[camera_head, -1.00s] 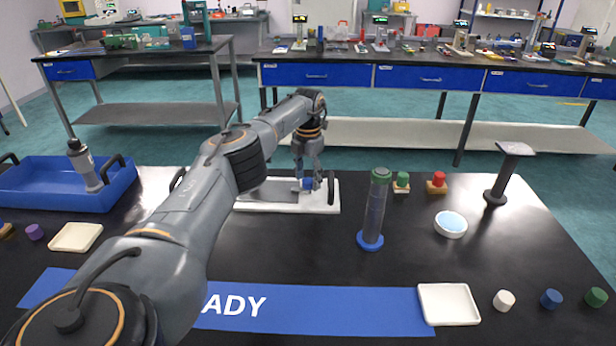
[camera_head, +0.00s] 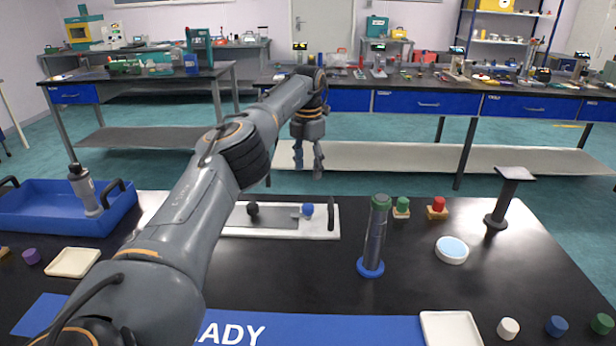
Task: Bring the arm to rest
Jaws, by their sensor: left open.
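My left arm reaches in from the lower left across the black table. My left gripper (camera_head: 308,170) points down with its fingers apart and empty. It hangs in the air above and behind the white tray (camera_head: 322,228). On that tray are a blue ball-shaped knob (camera_head: 307,210), a dark knob (camera_head: 253,209), a grey plate (camera_head: 265,219) and a dark upright handle (camera_head: 331,213). The gripper is apart from all of these. My arm hides the left part of the tray. My right gripper does not show.
A clear cylinder with a blue base (camera_head: 371,266) stands right of the white tray. A blue bin (camera_head: 40,215) with a grey bottle (camera_head: 84,188) is at left. A dark stand (camera_head: 505,195) and a round white dish (camera_head: 452,250) are at right.

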